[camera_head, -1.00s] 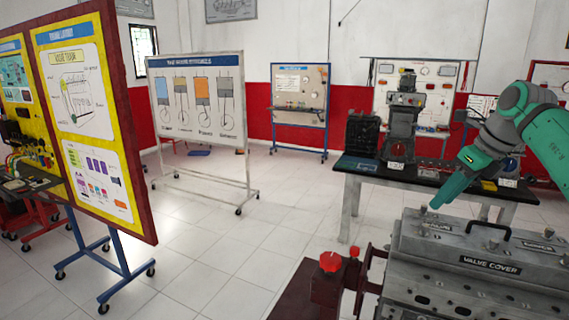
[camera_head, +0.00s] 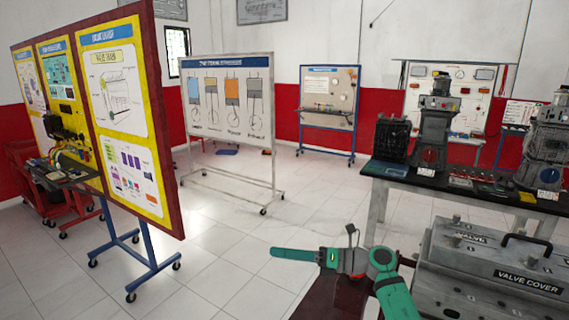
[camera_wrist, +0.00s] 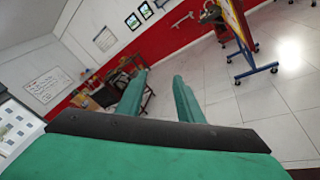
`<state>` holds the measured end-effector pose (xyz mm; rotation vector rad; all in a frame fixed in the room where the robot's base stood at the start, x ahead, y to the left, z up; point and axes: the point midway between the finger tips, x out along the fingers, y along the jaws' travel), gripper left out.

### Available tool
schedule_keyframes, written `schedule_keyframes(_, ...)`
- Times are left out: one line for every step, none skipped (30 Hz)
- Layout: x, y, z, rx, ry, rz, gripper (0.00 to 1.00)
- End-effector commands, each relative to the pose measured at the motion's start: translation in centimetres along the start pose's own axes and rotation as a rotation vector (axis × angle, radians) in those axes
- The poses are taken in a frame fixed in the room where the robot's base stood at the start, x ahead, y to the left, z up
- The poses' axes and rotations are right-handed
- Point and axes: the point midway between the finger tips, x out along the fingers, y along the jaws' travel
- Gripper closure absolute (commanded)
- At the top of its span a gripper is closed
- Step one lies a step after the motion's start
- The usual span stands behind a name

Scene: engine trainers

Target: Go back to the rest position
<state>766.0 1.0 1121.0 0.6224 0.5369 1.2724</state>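My gripper (camera_head: 273,251) is low in the middle of the head view, stretched out to the left in front of the dark red stand (camera_head: 335,300). The grey engine block with the valve cover (camera_head: 528,280) is at the lower right, to the right of my arm and apart from the gripper. Its lower part is cut off by the picture edge.
A dark-topped table (camera_head: 450,184) with engine models stands behind the valve cover. A yellow poster board (camera_head: 125,120) on blue wheeled legs stands at the left. A whiteboard (camera_head: 230,115) on a wheeled frame is further back. White tiled floor (camera_head: 225,240) between them is clear.

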Motion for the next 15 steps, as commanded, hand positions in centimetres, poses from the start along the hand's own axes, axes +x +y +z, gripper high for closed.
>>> schedule_keyframes(1.8, 0.5, -0.9, 0.028, -0.039, 0.056, 0.66)
schedule_keyframes(2.5, 0.9, -1.3, 0.044, -0.062, 0.084, 0.66)
schedule_keyframes(3.6, 1.4, -1.8, 0.066, -0.094, 0.123, 0.66)
schedule_keyframes(4.3, 1.7, -2.1, 0.083, -0.116, 0.15, 0.66)
schedule_keyframes(4.9, 2.1, -2.5, 0.1, -0.141, 0.177, 0.66)
schedule_keyframes(5.8, 2.6, -3.0, 0.124, -0.172, 0.214, 0.66)
schedule_keyframes(6.3, 3.0, -3.3, 0.143, -0.195, 0.239, 0.66)
schedule_keyframes(6.8, 3.4, -3.6, 0.163, -0.219, 0.265, 0.66)
schedule_keyframes(7.5, 3.8, -4.1, 0.189, -0.25, 0.299, 0.66)
schedule_keyframes(7.9, 4.2, -4.5, 0.209, -0.273, 0.324, 0.66)
schedule_keyframes(8.2, 4.5, -4.8, 0.229, -0.297, 0.348, 0.66)
schedule_keyframes(8.7, 4.9, -5.4, 0.259, -0.327, 0.38, 0.66)
schedule_keyframes(9.0, 5.3, -5.7, 0.28, -0.35, 0.403, 0.66)
schedule_keyframes(9.2, 5.6, -6.1, 0.303, -0.374, 0.425, 0.66)
schedule_keyframes(9.6, 6.0, -6.6, 0.333, -0.404, 0.454, 0.66)
